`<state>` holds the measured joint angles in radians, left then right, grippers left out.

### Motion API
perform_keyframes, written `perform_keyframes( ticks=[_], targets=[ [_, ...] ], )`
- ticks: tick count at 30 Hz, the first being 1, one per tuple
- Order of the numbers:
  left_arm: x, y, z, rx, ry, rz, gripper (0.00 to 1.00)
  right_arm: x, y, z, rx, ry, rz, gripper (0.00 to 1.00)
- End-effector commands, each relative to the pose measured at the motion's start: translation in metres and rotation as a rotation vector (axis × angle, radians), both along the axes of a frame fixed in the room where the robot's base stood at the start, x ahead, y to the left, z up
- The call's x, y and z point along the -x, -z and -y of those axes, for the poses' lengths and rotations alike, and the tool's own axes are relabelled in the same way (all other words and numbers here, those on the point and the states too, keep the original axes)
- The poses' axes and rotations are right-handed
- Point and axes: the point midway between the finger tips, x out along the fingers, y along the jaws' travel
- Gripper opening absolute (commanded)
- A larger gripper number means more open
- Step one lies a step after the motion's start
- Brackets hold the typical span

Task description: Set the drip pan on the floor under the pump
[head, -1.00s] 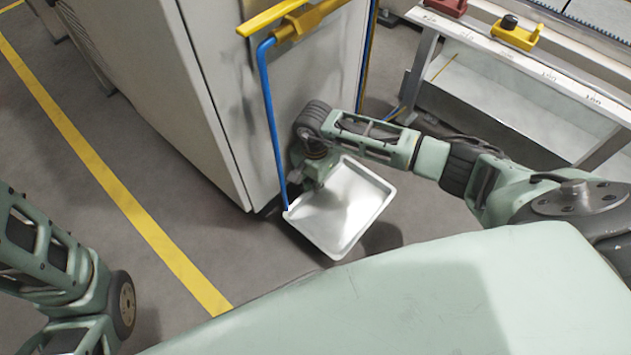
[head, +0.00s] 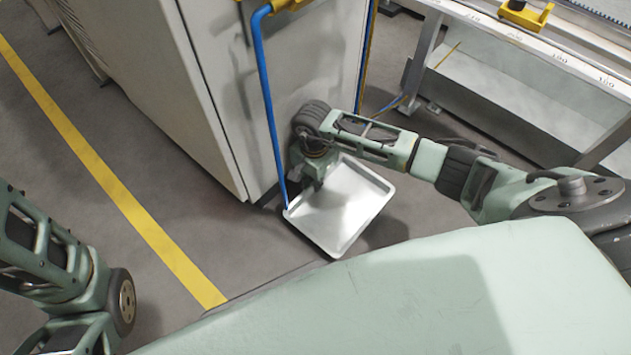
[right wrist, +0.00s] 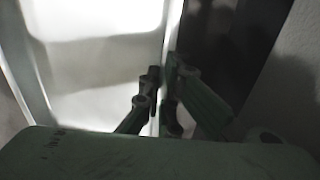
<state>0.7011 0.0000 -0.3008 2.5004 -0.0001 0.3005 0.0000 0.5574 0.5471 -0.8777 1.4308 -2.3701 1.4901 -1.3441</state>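The drip pan (head: 345,215) is a shallow, pale metal tray with a raised rim, beside the foot of a grey cabinet in the head view. Its shadow shows on the floor to its right; I cannot tell how high it hangs. My right gripper (head: 318,180) is at the pan's far left edge. In the right wrist view, its dark fingers (right wrist: 162,88) are shut on the rim of the pan (right wrist: 100,65), one finger on each side. No pump can be clearly made out. My left arm shows at the lower left, but its fingers are out of view.
The grey cabinet (head: 215,120) stands behind the pan, with a blue pipe (head: 266,100) and a yellow fitting (head: 285,5) before it. A workbench (head: 520,50) stands at the upper right. Floor with a yellow line (head: 110,185) is clear on the left.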

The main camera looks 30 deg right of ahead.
Motion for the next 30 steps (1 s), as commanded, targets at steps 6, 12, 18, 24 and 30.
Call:
perform_keyframes(
  ticks=[6,12,18,24,30],
  targets=[
    [-0.0002,0.0040,0.0000,0.000,0.000,-0.001,0.40,-0.0006,0.0044,0.0004,0.001,0.001,0.001,0.00],
    [-0.0004,0.0070,0.0000,0.000,-0.001,-0.001,0.40,-0.0007,0.0084,0.0004,0.001,0.001,0.001,0.00],
    [-0.0006,0.0074,-0.0001,0.000,-0.001,-0.002,0.40,-0.0007,0.0094,0.0004,0.001,0.000,0.001,0.10],
    [-0.0007,0.0075,-0.0001,0.000,-0.001,-0.002,0.40,-0.0003,0.0097,0.0003,0.001,0.000,0.000,0.27],
    [-0.0008,0.0075,-0.0001,0.000,-0.001,-0.002,0.40,-0.0002,0.0099,0.0002,0.000,0.000,0.000,0.27]
  ],
)
